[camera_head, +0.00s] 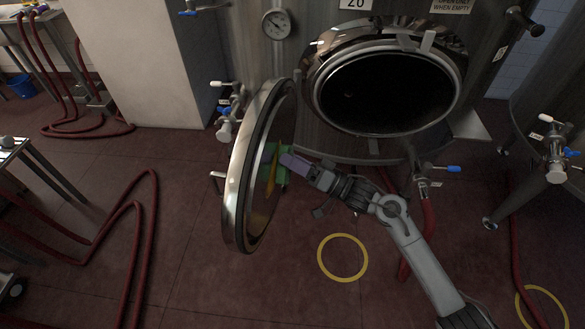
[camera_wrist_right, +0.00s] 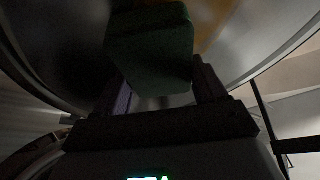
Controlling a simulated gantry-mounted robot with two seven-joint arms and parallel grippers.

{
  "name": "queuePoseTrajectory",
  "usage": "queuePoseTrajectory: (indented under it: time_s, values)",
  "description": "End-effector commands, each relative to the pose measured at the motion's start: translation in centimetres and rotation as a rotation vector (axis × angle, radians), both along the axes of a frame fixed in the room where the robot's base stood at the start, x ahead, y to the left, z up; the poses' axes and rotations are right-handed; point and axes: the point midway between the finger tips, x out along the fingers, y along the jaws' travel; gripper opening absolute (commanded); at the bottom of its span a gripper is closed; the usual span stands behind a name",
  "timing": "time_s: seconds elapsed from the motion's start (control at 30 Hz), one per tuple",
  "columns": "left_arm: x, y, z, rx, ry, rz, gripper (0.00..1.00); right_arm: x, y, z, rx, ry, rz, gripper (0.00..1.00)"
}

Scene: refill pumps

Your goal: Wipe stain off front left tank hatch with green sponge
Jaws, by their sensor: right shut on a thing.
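The round tank hatch door (camera_head: 235,190) stands swung open to the left of the tank's oval opening, with its inner face turned to the right. A yellow-brown stain (camera_head: 260,212) shows on that inner face. My right gripper (camera_head: 284,165) reaches in from the lower right and is shut on the green sponge (camera_head: 281,176). The sponge is at the hatch's inner face; whether it touches cannot be told. In the right wrist view the sponge (camera_wrist_right: 150,50) sits between the two fingers, dark, with a brownish patch behind it. My left gripper is not in view.
The steel tank (camera_head: 250,70) with its open port (camera_head: 385,92) and a gauge (camera_head: 277,24) stands behind. Valves with blue handles (camera_head: 453,169) stick out below the port. Red hoses (camera_head: 135,230) lie on the floor at left. A yellow ring (camera_head: 342,257) marks open floor.

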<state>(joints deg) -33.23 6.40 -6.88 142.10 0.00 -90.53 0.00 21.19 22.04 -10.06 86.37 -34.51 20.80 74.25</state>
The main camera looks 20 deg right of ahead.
Motion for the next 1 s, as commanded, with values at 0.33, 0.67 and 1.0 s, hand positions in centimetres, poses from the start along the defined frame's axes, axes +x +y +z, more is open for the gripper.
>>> queuePoseTrajectory:
  time_s: [0.33,0.67,1.0]
  values:
    - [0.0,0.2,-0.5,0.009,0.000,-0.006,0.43,1.3,-0.6,0.0,0.000,0.000,-0.002,0.47]
    - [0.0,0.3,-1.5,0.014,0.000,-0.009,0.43,3.5,-1.8,0.0,0.000,0.000,-0.002,0.47]
    - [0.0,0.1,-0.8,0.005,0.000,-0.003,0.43,4.0,-2.2,0.3,0.000,0.001,-0.001,0.47]
